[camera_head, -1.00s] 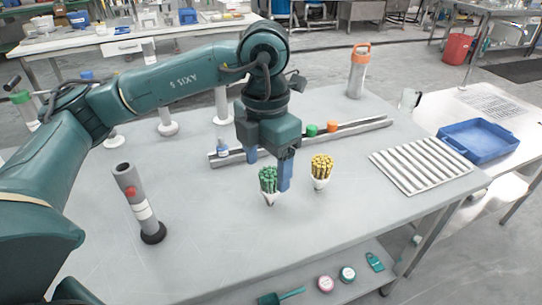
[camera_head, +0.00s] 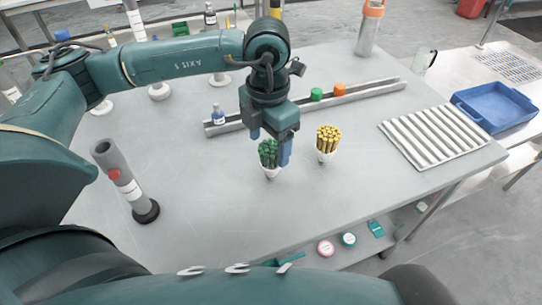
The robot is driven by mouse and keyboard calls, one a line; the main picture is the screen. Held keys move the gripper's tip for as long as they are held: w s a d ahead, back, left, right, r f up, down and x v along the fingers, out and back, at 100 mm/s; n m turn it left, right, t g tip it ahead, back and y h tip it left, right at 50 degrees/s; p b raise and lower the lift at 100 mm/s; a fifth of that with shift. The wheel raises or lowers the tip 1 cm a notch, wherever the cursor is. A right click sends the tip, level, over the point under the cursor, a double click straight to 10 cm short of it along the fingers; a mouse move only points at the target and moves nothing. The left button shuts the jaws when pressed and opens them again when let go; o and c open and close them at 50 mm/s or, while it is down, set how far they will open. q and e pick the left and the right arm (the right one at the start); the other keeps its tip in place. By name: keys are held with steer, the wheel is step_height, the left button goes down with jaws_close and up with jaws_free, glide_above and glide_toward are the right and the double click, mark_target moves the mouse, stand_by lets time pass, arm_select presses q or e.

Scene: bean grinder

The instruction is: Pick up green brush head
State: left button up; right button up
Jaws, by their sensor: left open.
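The green brush head (camera_head: 268,153) is a bundle of green sticks on a white cone-shaped base, standing upright on the grey table. My left gripper (camera_head: 270,148) comes down over it from above. Its blue fingers are apart, one at the upper left of the green bundle and one at its right, partly overlapping it in the picture. I cannot tell whether the fingers touch it. A similar yellow brush head (camera_head: 328,139) stands just to the right. My right gripper is not in view.
A metal rail (camera_head: 350,98) behind holds a green piece (camera_head: 317,94), an orange piece (camera_head: 340,89) and a small bottle (camera_head: 218,115). A grey tube (camera_head: 125,182) stands at left. A ribbed tray (camera_head: 434,136) and blue bin (camera_head: 495,106) are at right. The table front is clear.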

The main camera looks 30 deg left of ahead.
arm_select(q)
steer(key=f, duration=0.5)
steer(key=shift+w+d+f+p, duration=0.1)
steer(key=shift+w+p, duration=0.1)
steer(key=shift+p, duration=0.1)
